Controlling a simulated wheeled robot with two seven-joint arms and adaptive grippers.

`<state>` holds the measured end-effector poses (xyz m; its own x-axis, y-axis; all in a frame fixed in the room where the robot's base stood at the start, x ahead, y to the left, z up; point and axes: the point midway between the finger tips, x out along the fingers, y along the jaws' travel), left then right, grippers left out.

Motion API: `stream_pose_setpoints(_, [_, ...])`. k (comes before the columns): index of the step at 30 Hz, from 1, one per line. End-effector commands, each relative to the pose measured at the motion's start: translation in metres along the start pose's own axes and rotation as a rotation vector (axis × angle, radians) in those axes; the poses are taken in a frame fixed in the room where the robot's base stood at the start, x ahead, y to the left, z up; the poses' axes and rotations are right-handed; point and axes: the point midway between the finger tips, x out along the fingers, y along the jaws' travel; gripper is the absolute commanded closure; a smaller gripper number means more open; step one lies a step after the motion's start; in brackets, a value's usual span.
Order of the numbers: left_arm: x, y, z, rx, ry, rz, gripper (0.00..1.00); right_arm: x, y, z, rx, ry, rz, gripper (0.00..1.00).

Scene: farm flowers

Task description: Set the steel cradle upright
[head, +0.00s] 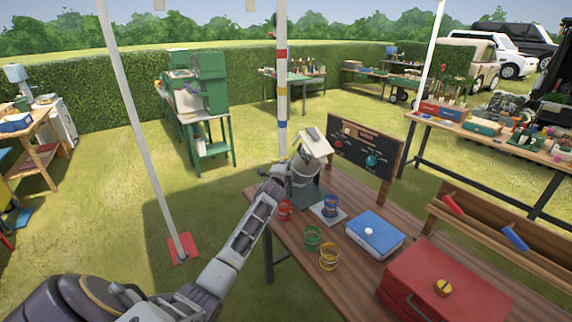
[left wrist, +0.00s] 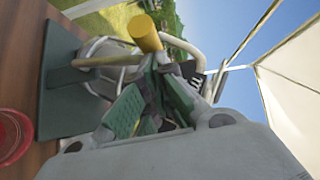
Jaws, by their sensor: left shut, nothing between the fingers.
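The steel cradle (head: 304,187) shows as grey metal at the far left end of the wooden table, partly hidden by my left gripper. In the left wrist view, its curved steel tubing (left wrist: 98,48) is beyond the fingers, beside a dark green plate (left wrist: 58,85) flat on the table. A yellow cylinder end (left wrist: 145,32) and a tan rod are close to the tubing. I cannot tell how far the cradle tilts. My left gripper (head: 302,166) is at the cradle; its green-padded fingers (left wrist: 150,103) are shut and empty. Whether they touch the tubing is unclear.
Red (head: 285,210), green (head: 312,238), yellow (head: 329,257) and blue (head: 331,206) cups stand nearby. A blue box (head: 375,235) and red toolbox (head: 442,285) occupy the table's right. A dark panel (head: 362,148) stands behind; a striped pole (head: 282,95) rises behind the gripper.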

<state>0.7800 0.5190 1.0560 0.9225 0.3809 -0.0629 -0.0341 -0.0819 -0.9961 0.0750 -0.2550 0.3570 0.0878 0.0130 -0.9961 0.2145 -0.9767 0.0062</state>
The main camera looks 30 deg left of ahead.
Motion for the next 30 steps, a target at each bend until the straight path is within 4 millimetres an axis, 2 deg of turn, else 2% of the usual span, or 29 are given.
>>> stream_pose_setpoints(13, [0.011, -0.009, 0.011, -0.017, 0.0, 0.018, 1.0, -0.021, 0.015, -0.002, 0.001, 0.001, 0.016, 1.0])
stream_pose_setpoints(30, [0.036, -0.019, 0.036, -0.015, 0.0, 0.016, 1.0, -0.029, 0.008, -0.004, 0.001, 0.002, 0.008, 1.0])
